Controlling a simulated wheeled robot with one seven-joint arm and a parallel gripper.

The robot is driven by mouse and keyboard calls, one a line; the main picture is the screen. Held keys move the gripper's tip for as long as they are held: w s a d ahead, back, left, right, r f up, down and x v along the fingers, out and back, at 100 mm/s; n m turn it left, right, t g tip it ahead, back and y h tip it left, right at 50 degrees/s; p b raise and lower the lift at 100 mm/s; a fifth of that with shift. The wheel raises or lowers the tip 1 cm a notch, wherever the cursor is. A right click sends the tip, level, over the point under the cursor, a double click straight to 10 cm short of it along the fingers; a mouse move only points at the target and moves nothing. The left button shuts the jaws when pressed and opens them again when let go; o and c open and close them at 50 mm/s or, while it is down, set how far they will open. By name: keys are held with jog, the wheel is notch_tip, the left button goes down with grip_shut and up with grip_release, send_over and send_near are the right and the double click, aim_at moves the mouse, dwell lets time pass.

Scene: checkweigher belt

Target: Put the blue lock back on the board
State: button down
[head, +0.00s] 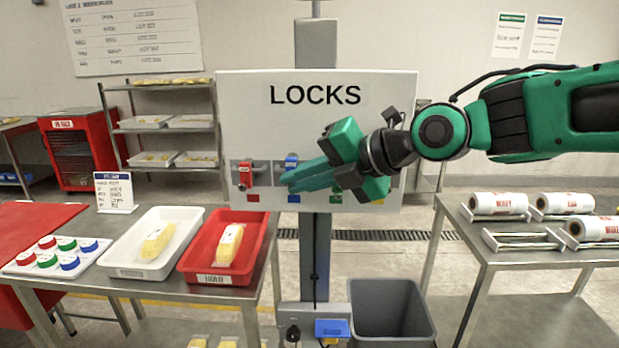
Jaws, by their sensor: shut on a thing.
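The grey LOCKS board (320,128) stands upright on a post in the middle of the head view. My gripper (290,179) reaches in from the right in front of it, with green fingers shut on the blue lock (291,160). The blue lock shows just above the fingertips, above the blue colour mark (293,198). Whether it hangs on a hook or is only held near one, I cannot tell. The red lock (245,173) hangs at the left, above the red mark (253,198). My gripper and wrist hide the board's lower right part.
A left table (95,295) holds a white tray (178,228), a red tray (255,216) and a rack of coloured discs (58,256). A right table (500,262) holds several printed rolls (498,203). A grey bin (390,314) stands below the board.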

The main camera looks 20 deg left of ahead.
jog(key=shift+f, duration=0.3)
jog(key=c, duration=1.7)
grip_release()
